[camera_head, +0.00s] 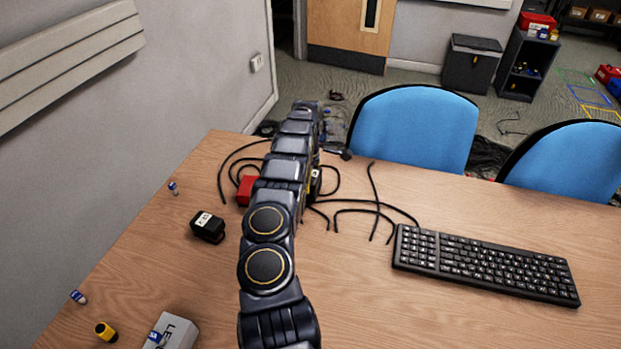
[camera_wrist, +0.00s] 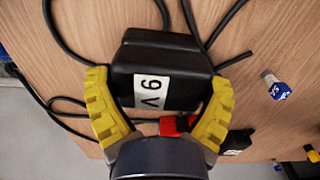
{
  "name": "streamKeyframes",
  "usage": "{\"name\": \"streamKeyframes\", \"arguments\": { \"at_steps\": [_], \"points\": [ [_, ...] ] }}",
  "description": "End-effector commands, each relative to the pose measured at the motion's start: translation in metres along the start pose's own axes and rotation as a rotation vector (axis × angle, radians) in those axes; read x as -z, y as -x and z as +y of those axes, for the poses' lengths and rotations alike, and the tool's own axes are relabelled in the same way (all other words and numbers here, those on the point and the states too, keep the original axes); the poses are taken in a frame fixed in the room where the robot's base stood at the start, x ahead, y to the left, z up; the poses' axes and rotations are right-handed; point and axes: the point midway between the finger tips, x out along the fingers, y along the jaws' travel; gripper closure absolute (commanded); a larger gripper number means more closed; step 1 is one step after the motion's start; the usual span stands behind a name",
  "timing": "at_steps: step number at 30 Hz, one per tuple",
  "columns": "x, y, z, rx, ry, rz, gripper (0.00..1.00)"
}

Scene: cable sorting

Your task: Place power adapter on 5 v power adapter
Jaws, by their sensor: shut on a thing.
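My gripper (camera_wrist: 163,107) has yellow ridged fingers, one on each side of a black power adapter (camera_wrist: 185,65), and is shut on it. A white label on this adapter appears to read "9 V". In the head view my arm hides most of the gripper, and only a small part of a black box with a pale label (camera_head: 315,182) shows at the arm's right edge. Another black adapter with a white label (camera_head: 207,227) stands on the table left of my arm. Its label is too small to read. A black labelled box at the lower right of the wrist view (camera_wrist: 238,142) is probably the same one.
A red block (camera_head: 246,190) lies behind my arm among loose black cables (camera_head: 375,205). A keyboard (camera_head: 485,263) lies at right. Small blue-and-silver pieces (camera_head: 173,188), a yellow-black piece (camera_head: 106,332) and a white box (camera_head: 172,332) are at left. The front middle table is bare.

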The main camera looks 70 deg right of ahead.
Motion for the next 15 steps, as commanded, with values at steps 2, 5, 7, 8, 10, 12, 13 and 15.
{"name": "streamKeyframes", "arguments": {
  "at_steps": [2,5,7,8,10,12,13,15],
  "points": [
    [0.0,-0.0018,0.0,0.0,0.0,0.0,0.5],
    [0.0001,-0.0025,0.0001,-0.001,0.0,0.0,0.0],
    [0.0,-0.0025,0.0001,-0.001,0.0,0.0,0.0],
    [0.0,-0.0025,0.0001,-0.001,0.0,0.0,0.0],
    [0.0,-0.0026,0.0,0.0,0.0,0.0,0.0],
    [0.0,-0.0023,0.0001,0.0,0.0,0.0,0.0],
    [0.0,-0.0019,0.0001,-0.001,0.0,0.0,0.0],
    [0.0001,0.0004,0.0002,-0.001,0.0,0.0,0.0]
  ]
}}
